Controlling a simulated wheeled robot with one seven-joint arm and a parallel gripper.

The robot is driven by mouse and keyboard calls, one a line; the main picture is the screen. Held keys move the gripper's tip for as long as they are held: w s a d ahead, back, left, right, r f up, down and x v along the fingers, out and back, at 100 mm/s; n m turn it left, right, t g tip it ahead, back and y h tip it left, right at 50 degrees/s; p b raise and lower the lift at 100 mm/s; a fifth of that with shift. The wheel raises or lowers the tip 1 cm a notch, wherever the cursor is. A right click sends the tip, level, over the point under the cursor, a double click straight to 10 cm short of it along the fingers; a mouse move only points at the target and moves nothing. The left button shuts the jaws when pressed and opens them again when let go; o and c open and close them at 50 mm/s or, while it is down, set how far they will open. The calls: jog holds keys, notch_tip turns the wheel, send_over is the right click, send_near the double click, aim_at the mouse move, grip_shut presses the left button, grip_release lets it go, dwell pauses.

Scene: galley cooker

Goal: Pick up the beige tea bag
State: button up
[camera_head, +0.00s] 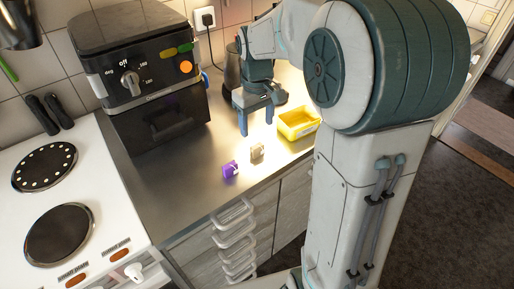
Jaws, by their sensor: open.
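The small beige tea bag (257,150) lies on the metal counter near its front edge. A purple item (231,169) of similar size lies just to its left and nearer the front. My gripper (256,123) is open and empty, pointing down above the counter, behind the beige tea bag and slightly to its left. It appears apart from the bag.
A yellow bin (298,123) stands right of the beige tea bag. A black air fryer (146,75) fills the counter's back left. A dark grinder-like object (232,68) stands behind my gripper. The white stove (95,215) is left. Bare counter (185,180) lies front left.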

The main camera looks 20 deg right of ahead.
aim_at(257, 145)
jog(key=f, duration=0.9)
jog(key=shift+w+f, duration=0.25)
jog(key=shift+f, duration=0.1)
jog(key=c, duration=1.1)
